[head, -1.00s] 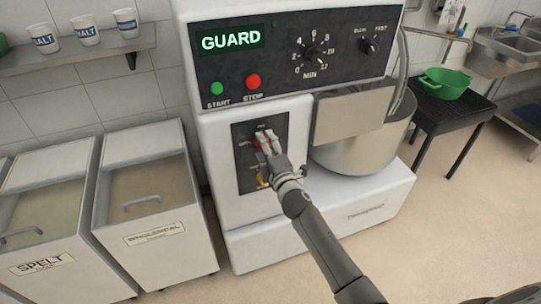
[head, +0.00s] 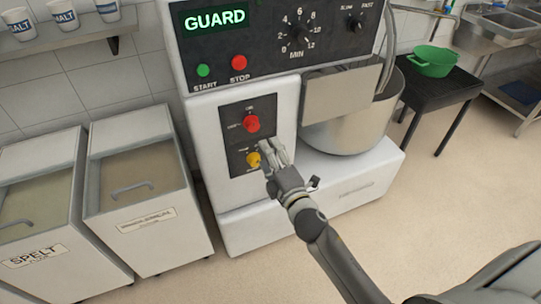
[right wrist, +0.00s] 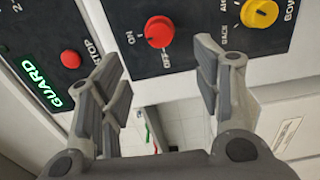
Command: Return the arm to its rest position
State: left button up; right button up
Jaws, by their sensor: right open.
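My right gripper (head: 270,152) is open and empty in front of the mixer's lower switch panel in the head view. In the right wrist view its two fingers (right wrist: 160,85) stand apart with nothing between them. The red rotary switch (head: 252,124) is uncovered and apart from the gripper; it also shows in the right wrist view (right wrist: 159,31). The yellow knob (head: 254,160) is just left of the fingertips in the head view. It is clear of the fingers in the right wrist view (right wrist: 259,13). My left gripper is out of view.
The mixer (head: 240,190) has a steel bowl (head: 350,128) behind a guard plate, and its display (head: 214,19) reads GUARD. Flour bins (head: 150,240) stand at the left. A black table (head: 440,92) with a green colander (head: 432,62) is at the right. Floor in front is open.

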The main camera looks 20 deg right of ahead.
dwell(0.4)
jog(key=s+f+m+g, duration=0.3)
jog(key=s+f, duration=0.2)
jog(key=f, duration=0.7)
jog(key=s+d+f+m+g, duration=0.1)
jog(key=s+f+m+g, duration=0.3)
jog(key=f, duration=0.8)
jog(key=s+f+m+g, duration=0.15)
jog(key=s+f, duration=0.45)
jog(key=f, duration=0.6)
jog(key=s+f+m+g, duration=0.2)
jog(key=s+f, duration=0.3)
jog(key=s, duration=0.6)
jog(key=s+d+f+m+g, duration=0.1)
jog(key=s+f+m+g, duration=0.2)
jog(key=s+f, duration=0.3)
jog(key=s+d+f+m+g, duration=0.1)
jog(key=s+f, duration=0.5)
jog(key=s, duration=1)
jog(key=shift+s+f+m+g+h, duration=0.35)
jog(key=shift+m+g, duration=0.3)
jog(key=shift+g, duration=0.6)
jog(key=shift+d+r, duration=0.1)
jog(key=shift+c, duration=0.3)
